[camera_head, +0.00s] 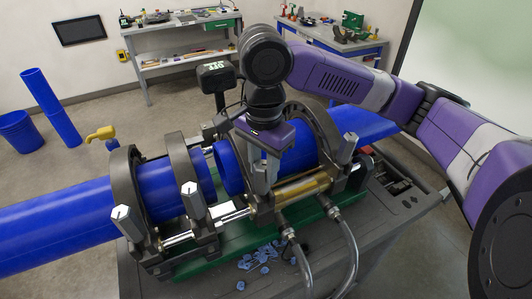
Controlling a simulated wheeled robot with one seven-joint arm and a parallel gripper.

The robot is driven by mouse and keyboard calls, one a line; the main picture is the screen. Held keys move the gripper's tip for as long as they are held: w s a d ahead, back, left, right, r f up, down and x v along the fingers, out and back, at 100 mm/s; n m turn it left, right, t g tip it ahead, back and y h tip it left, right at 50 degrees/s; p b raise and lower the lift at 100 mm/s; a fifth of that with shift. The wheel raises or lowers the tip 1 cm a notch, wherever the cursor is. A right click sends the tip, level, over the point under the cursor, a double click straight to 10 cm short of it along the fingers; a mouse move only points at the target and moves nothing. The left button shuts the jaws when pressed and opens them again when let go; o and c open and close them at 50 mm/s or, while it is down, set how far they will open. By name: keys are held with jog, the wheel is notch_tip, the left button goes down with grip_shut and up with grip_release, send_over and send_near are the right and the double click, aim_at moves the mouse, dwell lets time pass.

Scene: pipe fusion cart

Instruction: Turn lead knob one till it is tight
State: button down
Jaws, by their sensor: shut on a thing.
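My gripper (264,180) points down at the middle of the pipe fusion machine, in front of the blue pipe's right section. Its jaws are shut at the inner clamp right of the pipe gap, on what appears to be lead knob one, which the fingers mostly hide. Other pale knobs show on the clamps: one at the far left (121,212), one at the left inner clamp (189,188) and one at the right outer clamp (349,138). Markings on the knobs are too small to read.
The left blue pipe (60,222) and right blue pipe (298,150) lie in the clamps with a narrow gap between. Hoses (348,245) hang at the cart's front. Blue shavings (262,254) lie on the cart. Workbenches (185,57) stand behind.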

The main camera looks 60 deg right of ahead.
jog(key=shift+a+m, duration=0.25)
jog(key=shift+m, duration=0.15)
jog(key=shift+s, duration=0.1)
jog(key=shift+p, duration=0.35)
jog(key=shift+a+r+m+p, duration=0.1)
jog(key=shift+r+m+p, duration=0.05)
jog(key=shift+m+p, duration=0.5)
jog(key=shift+m, duration=0.35)
jog(key=shift+f+m, duration=0.2)
jog(key=shift+m, duration=0.2)
